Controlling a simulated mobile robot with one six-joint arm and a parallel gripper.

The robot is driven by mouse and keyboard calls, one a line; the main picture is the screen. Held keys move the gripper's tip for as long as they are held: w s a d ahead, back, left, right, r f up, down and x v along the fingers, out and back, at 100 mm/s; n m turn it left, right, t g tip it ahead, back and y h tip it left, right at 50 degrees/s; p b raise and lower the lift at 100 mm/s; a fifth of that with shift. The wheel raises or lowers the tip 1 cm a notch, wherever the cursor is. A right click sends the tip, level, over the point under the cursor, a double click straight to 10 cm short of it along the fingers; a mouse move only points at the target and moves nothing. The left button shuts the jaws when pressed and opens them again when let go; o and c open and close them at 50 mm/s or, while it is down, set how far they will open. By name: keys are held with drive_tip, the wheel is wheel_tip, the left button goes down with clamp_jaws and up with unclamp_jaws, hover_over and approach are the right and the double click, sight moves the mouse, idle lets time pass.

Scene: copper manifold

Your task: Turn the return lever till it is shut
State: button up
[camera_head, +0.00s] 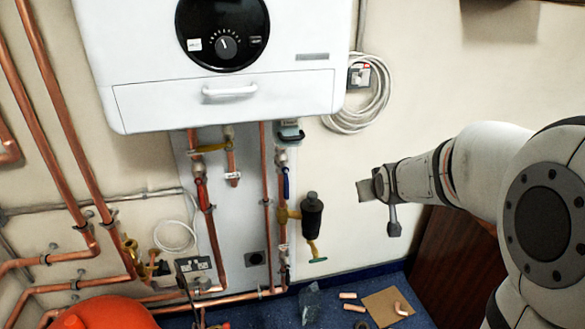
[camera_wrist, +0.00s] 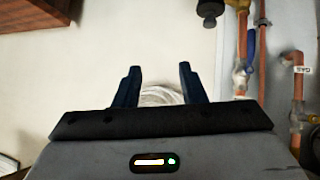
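A blue lever (camera_head: 286,182) hangs along the right-hand vertical copper pipe under the boiler, roughly in line with that pipe. I take it for the return lever; its label is too small to read. It also shows in the wrist view (camera_wrist: 251,45), beside the pipe at upper right. A red lever (camera_head: 203,193) lies along the left pipe. My gripper (camera_wrist: 158,68) is open and empty, with both dark fingers apart. In the head view my gripper (camera_head: 372,192) is right of the pipes, clear of the blue lever.
The white boiler (camera_head: 215,95) overhangs the pipes. A black filter (camera_head: 311,215) sticks out below right of the blue lever. A yellow lever (camera_head: 210,148) lies across the gas pipe. A coiled white cable (camera_head: 360,105) hangs on the wall. Bare wall lies between gripper and pipes.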

drive_tip(key=w+a+f+n+t+y+b, duration=0.2)
drive_tip(key=w+a+f+y, duration=0.15)
drive_tip(key=w, duration=0.25)
drive_tip(key=w+a+f+n+t+y+b, duration=0.1)
drive_tip(key=w+a+f+n+y+b, duration=0.2)
drive_tip(key=w, duration=0.4)
drive_tip(key=n+g+y+b, duration=0.2)
drive_tip(key=n+y, duration=0.1)
drive_tip(key=y, duration=0.5)
approach(288, 190)
drive_tip(key=x, duration=0.3)
drive_tip(key=b+x, duration=0.1)
drive_tip(key=x, duration=0.7)
drive_tip(key=shift+r, duration=0.1)
drive_tip(key=shift+c, duration=0.3)
clamp_jaws()
